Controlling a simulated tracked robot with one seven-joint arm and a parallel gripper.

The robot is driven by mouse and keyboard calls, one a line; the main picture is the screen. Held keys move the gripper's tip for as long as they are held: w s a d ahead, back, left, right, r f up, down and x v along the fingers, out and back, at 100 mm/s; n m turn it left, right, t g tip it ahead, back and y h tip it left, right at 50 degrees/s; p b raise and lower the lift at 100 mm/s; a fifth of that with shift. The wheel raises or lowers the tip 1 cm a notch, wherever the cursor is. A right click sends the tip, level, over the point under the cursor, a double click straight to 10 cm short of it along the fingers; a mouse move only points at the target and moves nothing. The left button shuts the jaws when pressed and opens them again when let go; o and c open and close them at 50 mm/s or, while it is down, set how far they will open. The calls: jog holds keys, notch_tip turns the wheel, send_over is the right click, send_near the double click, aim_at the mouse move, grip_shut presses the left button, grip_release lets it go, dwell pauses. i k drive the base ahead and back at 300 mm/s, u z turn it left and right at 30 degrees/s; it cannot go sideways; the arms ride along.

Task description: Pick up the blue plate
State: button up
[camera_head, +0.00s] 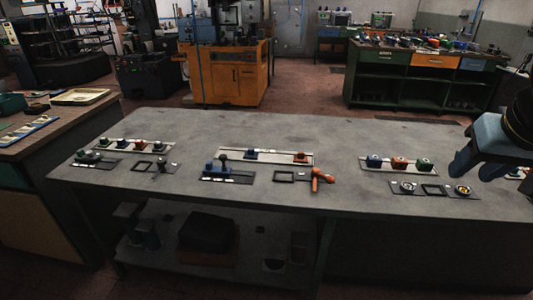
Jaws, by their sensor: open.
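Several small blue pieces lie on the grey table (330,130), and I cannot tell which one is the blue plate. One blue piece (375,160) is on the right strip, beside a red and a green piece. Another blue piece (252,153) is on the middle strip, and a blue part (211,168) sits on the holder in front of it. A further blue piece (122,142) is on the left strip. My gripper (472,170) is at the right edge of the view, above the table's right part. Its blue fingers are open and look empty.
An orange-red object (318,179) stands upright by a black square frame (285,177). Another black frame (433,190) lies between two round pieces at the front right. A side bench (50,115) with a yellowish tray (81,97) stands left. The table's back is mostly clear.

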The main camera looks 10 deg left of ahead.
aim_at(250, 154)
jog(key=u, duration=0.4)
jog(key=i, duration=1)
jog(key=z, duration=0.4)
